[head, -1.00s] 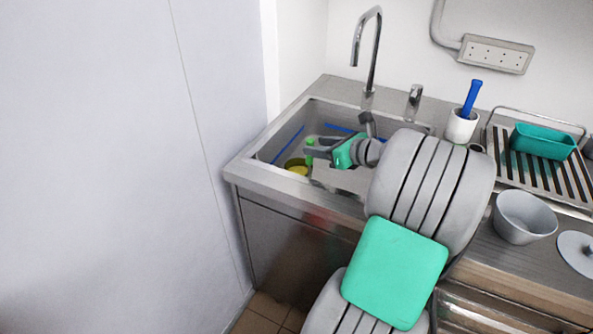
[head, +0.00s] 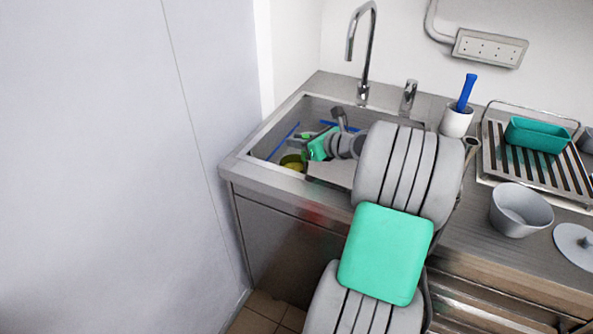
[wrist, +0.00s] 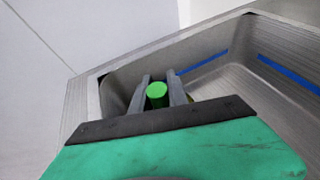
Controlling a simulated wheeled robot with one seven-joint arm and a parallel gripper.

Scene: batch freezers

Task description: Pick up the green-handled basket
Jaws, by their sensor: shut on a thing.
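A green handle end (wrist: 157,95) stands between the two grey fingers of my gripper (wrist: 160,92) in the wrist view. The fingers are shut on it. In the head view my gripper (head: 300,143) is inside the sink, near its left end. A round yellow thing (head: 292,162) with a darker rim lies low in the sink just below the gripper. It may be the basket's body, but its join to the green handle is hidden. My green wrist covers part of the view.
The steel sink (head: 240,166) has raised rims close around the gripper, with blue strips (head: 285,140) inside. A tall faucet (head: 362,50) rises behind. To the right are a white cup with a blue tool (head: 457,121), a teal tray (head: 538,135) on a rack and a grey bowl (head: 520,212).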

